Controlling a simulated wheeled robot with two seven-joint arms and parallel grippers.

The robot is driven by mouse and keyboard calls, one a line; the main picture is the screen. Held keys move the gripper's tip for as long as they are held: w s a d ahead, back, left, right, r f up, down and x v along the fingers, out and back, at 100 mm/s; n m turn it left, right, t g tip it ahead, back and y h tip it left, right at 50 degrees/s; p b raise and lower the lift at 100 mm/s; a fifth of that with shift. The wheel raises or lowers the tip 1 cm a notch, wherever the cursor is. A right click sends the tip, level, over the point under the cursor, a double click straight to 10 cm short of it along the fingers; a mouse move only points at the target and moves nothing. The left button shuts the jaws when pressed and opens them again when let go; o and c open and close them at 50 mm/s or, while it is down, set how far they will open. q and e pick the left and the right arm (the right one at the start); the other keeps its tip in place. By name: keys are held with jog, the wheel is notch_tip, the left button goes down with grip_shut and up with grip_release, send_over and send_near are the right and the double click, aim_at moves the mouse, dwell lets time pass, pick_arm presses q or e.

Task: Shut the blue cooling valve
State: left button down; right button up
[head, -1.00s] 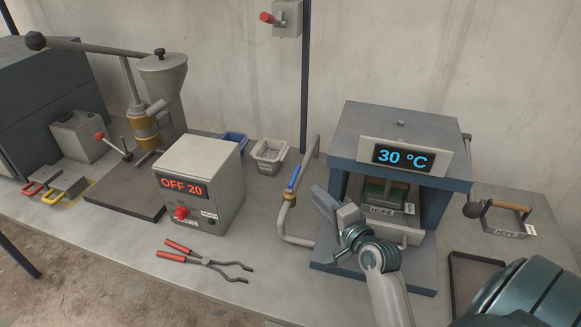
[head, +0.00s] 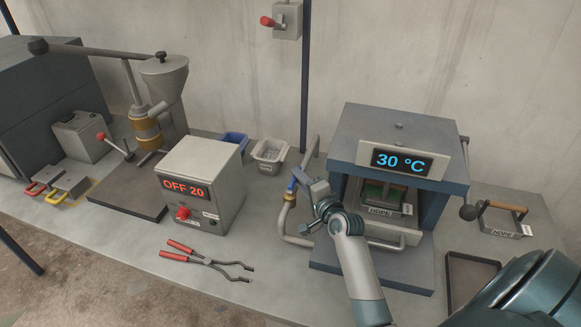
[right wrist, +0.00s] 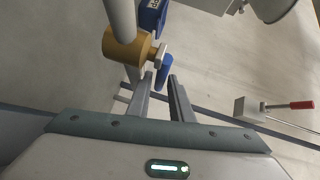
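The blue valve lever (head: 291,186) sits on a brass valve body (head: 289,197) in the grey pipe (head: 284,222), left of the press. My right gripper (head: 302,178) is close at the lever's right side and covers part of it. In the right wrist view, the brass body (right wrist: 128,46) is at upper left. The blue lever (right wrist: 164,71) shows just beyond the tips of my two fingers (right wrist: 160,80), in line with the gap between them. The fingers are apart with nothing gripped. Whether one touches the lever I cannot tell. My left gripper is out of view.
The blue-framed press (head: 398,140) reads 30 °C and stands right of the pipe. The control box (head: 205,175) reads OFF 20. Tongs (head: 207,262) lie in front of it. A grey bin (head: 269,154) stands behind the pipe. A red-handled wall switch (head: 284,20) is above.

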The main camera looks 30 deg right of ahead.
jog(key=shift+w+d+f+p, duration=0.1)
jog(key=shift+w+f+p, duration=0.05)
jog(key=shift+w, duration=0.8)
jog(key=shift+w+d+f+p, duration=0.1)
jog(key=shift+w+f, duration=0.05)
jog(key=shift+w, duration=0.85)
jog(key=shift+w+d+f+p, duration=0.1)
jog(key=shift+w+f+p, duration=0.05)
jog(key=shift+w, duration=0.8)
grip_shut()
